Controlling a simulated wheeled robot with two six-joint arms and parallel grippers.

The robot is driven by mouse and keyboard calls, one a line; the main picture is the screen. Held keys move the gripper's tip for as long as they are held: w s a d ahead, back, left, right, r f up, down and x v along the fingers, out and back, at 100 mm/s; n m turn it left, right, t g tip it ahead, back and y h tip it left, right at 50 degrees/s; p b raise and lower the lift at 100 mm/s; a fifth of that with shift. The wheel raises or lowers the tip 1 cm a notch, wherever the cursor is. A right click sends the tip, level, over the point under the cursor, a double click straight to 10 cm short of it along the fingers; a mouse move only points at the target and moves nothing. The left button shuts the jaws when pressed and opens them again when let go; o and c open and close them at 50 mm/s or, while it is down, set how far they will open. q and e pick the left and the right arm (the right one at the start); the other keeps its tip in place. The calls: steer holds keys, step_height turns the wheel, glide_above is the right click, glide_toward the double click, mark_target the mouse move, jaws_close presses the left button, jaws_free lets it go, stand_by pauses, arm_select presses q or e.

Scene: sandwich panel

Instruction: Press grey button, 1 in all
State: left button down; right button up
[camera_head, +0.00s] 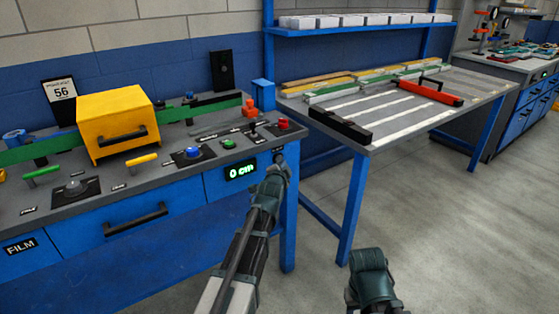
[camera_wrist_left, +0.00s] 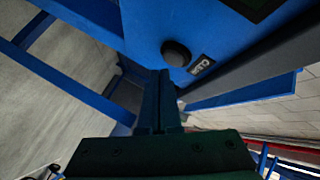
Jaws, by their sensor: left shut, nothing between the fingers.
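A dark round button (camera_wrist_left: 176,53) sits on the blue front panel in the left wrist view, with a small black label beside it. It looks dark grey or black there. My left gripper (camera_wrist_left: 160,75) is shut and empty, with its fingertips close below the button; I cannot tell whether they touch. In the head view my left gripper (camera_head: 281,162) is at the right end of the bench front, just right of the green display. A grey dome-shaped button (camera_head: 73,187) on a dark plate lies on the benchtop at the left, well away from the gripper.
Blue (camera_head: 192,153), green (camera_head: 227,143) and red (camera_head: 283,123) buttons stand on the benchtop. The display (camera_head: 241,170) reads 0 cm. A yellow box (camera_head: 115,115) stands at the left. A second table (camera_head: 440,110) carries strips and a red-black bar. Part of my right arm shows over open floor.

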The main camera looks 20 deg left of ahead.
arm_select(q)
steer(key=shift+s+d, duration=0.8)
steer(key=shift+d, duration=0.2)
steer(key=shift+s+d, duration=0.75)
steer(key=shift+d, duration=0.25)
steer(key=s+d+f+n+g+h, duration=0.1)
steer(key=s+d+f+n+g, duration=0.3)
steer(key=s+d+f+g, duration=0.55)
steer(key=s+d+f+n+g, duration=0.1)
steer(key=s+d+f+g, duration=0.1)
steer(key=s, duration=0.6)
steer(key=s+d+f+g+p, duration=0.1)
steer(key=s+d+f+g, duration=0.1)
steer(key=s, duration=0.7)
steer(key=s+d+f+n+g, duration=0.1)
steer(key=s+d+f+g, duration=0.1)
steer(key=s, duration=0.6)
step_height(320, 180, up, 28)
steer(key=p, duration=2.8)
steer(key=shift+w+d, duration=0.2)
steer(key=shift+w, duration=0.05)
